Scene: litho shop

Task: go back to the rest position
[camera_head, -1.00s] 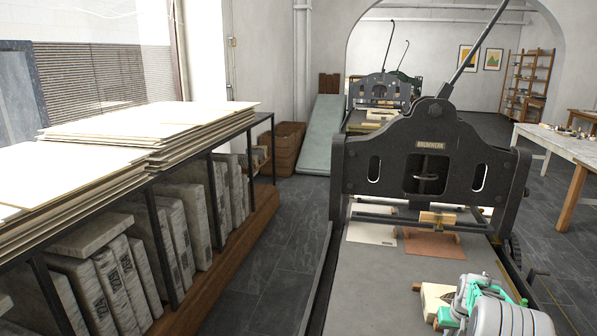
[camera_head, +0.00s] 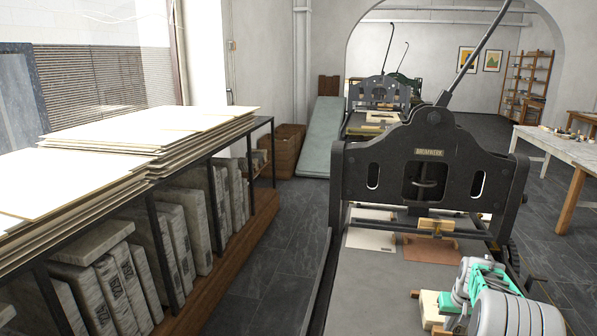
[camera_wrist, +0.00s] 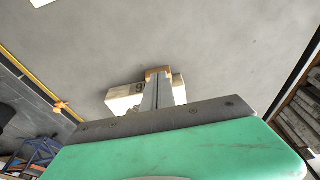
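My gripper (camera_head: 428,311) is at the lower right of the head view, low over the grey press bed. A pale cream block (camera_head: 432,303) is at its fingertips, with small brown pieces at its far and near sides. In the wrist view, the block (camera_wrist: 125,97) carries a dark mark like a 9. A grey finger with a tan end covers its right part. The fingers overlap in the wrist view, so I cannot tell whether they grip the block or only stand around it. Whether the block touches the bed is also unclear.
The black press frame (camera_head: 428,165) stands across the bed (camera_head: 375,285). A cream sheet (camera_head: 371,239) and a brown plate (camera_head: 432,249) lie beneath it. A rack of stones (camera_head: 180,245) topped with boards (camera_head: 75,180) runs along the left. A dark floor aisle (camera_head: 270,260) lies between.

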